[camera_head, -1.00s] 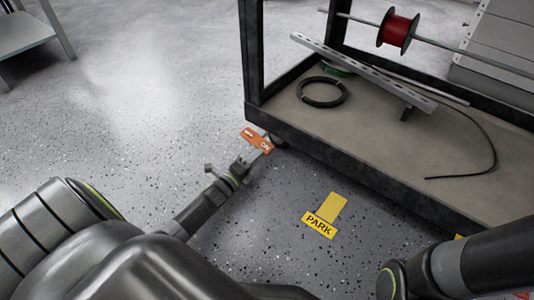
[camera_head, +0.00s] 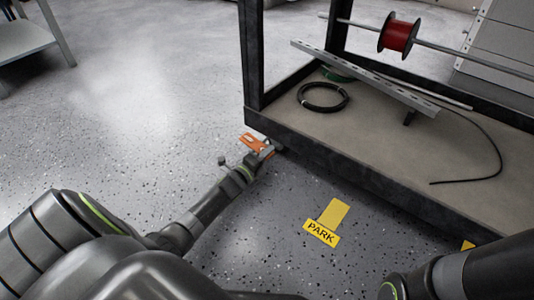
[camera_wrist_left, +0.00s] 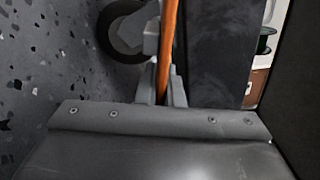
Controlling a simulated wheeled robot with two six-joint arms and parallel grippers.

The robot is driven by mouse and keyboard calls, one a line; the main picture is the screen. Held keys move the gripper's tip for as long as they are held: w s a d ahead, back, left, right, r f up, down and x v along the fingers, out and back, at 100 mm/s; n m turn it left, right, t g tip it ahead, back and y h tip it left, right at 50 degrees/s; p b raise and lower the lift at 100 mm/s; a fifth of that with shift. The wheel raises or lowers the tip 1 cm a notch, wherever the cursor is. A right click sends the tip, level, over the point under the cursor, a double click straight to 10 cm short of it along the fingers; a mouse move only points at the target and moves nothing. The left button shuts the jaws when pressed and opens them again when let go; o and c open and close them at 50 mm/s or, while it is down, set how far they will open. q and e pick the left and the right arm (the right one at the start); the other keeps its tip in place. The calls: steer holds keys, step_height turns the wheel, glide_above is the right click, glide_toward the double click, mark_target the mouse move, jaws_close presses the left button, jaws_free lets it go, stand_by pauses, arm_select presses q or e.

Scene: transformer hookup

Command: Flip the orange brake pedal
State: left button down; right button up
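The orange brake pedal (camera_head: 250,142) is a flat plate with a pale marking, low at the near left corner of the cart, by a wheel. My left gripper (camera_head: 264,152) is at the pedal and hides part of it. In the left wrist view the pedal (camera_wrist_left: 168,45) shows edge-on as a thin orange strip running down between the two grey fingers (camera_wrist_left: 163,88). The fingers are close on either side of it; I cannot tell whether they press on it. My right arm comes in at the lower right, with its gripper out of view.
The dark-framed cart (camera_head: 340,165) holds a black cable coil (camera_head: 323,97), a metal rail (camera_head: 365,78) and a red spool (camera_head: 398,36) on a rod. A caster wheel (camera_wrist_left: 122,30) is beside the pedal. A yellow PARK marking (camera_head: 321,232) lies on the open floor.

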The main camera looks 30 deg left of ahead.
arm_select(q)
steer(key=shift+a+r+n+p, duration=0.1)
steer(key=shift+r+n+p, duration=0.35)
steer(key=shift+n+p, duration=0.45)
steer(key=shift+a+r+n+p, duration=0.1)
steer(key=shift+r+n+p, duration=0.35)
steer(key=shift+n+p, duration=0.4)
steer(key=shift+r+n+p, duration=0.1)
steer(key=shift+n+p, duration=0.45)
steer(key=shift+n, duration=0.4)
steer(key=c, duration=1.6)
jaws_free()
steer(key=shift+a, duration=0.1)
steer(key=shift+o, duration=0.2)
steer(key=shift+s, duration=0.15)
